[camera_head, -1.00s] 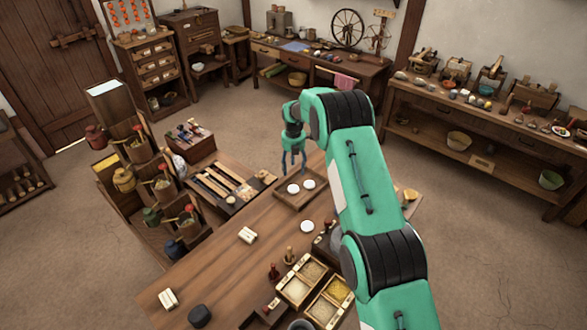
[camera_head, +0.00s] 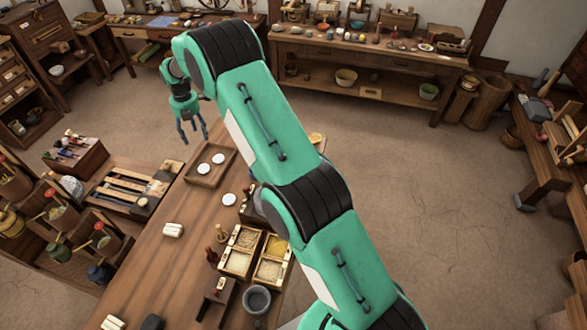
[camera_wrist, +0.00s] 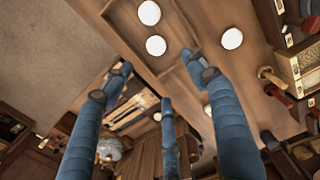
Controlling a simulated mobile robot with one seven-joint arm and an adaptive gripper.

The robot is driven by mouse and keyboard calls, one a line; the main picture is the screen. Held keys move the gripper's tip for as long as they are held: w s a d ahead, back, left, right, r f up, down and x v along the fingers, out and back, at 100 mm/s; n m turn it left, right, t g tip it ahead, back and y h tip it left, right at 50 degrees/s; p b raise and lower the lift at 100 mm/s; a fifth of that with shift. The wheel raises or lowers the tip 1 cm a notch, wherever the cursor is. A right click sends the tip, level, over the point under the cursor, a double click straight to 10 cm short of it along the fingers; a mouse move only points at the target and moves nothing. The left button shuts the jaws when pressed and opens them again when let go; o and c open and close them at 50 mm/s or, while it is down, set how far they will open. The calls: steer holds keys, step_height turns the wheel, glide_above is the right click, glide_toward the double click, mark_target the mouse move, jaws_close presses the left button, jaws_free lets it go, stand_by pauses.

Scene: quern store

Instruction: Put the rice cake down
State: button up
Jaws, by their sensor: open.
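Three white round rice cakes show. Two lie flat in a shallow wooden tray (camera_head: 197,180): one toward the back (camera_head: 218,158), one nearer the front (camera_head: 203,168). The third rice cake (camera_head: 229,199) lies on the bare table, in front of the tray. My gripper (camera_head: 193,140) is open and empty, pointing down, above and beyond the tray's far left side in the head view. In the wrist view my gripper (camera_wrist: 163,85) has its three blue fingers spread with nothing between them. The tray (camera_wrist: 128,45) and its two cakes lie ahead of the fingertips there.
The wooden table (camera_head: 150,260) holds a pale block (camera_head: 172,230), several grain boxes (camera_head: 235,262) and a grey bowl (camera_head: 256,299) near the front. A rack of tools (camera_head: 130,188) stands left of the tray. Table surface between tray and pale block is clear.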

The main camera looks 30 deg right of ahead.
steer(key=s+d+r+m+t, duration=0.15)
steer(key=s+r+m, duration=0.25)
steer(key=s+r, duration=0.55)
steer(key=s+d+r+m, duration=0.35)
steer(key=s+r, duration=0.35)
steer(key=r, duration=0.5)
steer(key=s+d+r+m+t, duration=0.1)
steer(key=s+d+r+m, duration=0.1)
steer(key=s+r+m, duration=0.55)
steer(key=s+d+r+m, duration=0.1)
steer(key=s+r, duration=0.2)
steer(key=s, duration=0.3)
steer(key=s+r+m+t, duration=0.1)
steer(key=s+r+m, duration=0.15)
steer(key=s, duration=0.35)
steer(key=s+d+r+m, duration=0.1)
steer(key=s+r, duration=0.2)
steer(key=s, duration=0.3)
steer(key=s+d+f+m+t, duration=0.1)
steer(key=s+m, duration=0.3)
steer(key=s, duration=0.5)
steer(key=s+d+f+m, duration=0.1)
steer(key=s+m, duration=0.3)
steer(key=s, duration=0.6)
steer(key=shift+s+f+t, duration=0.15)
steer(key=shift+f+t, duration=0.2)
steer(key=shift+f, duration=0.35)
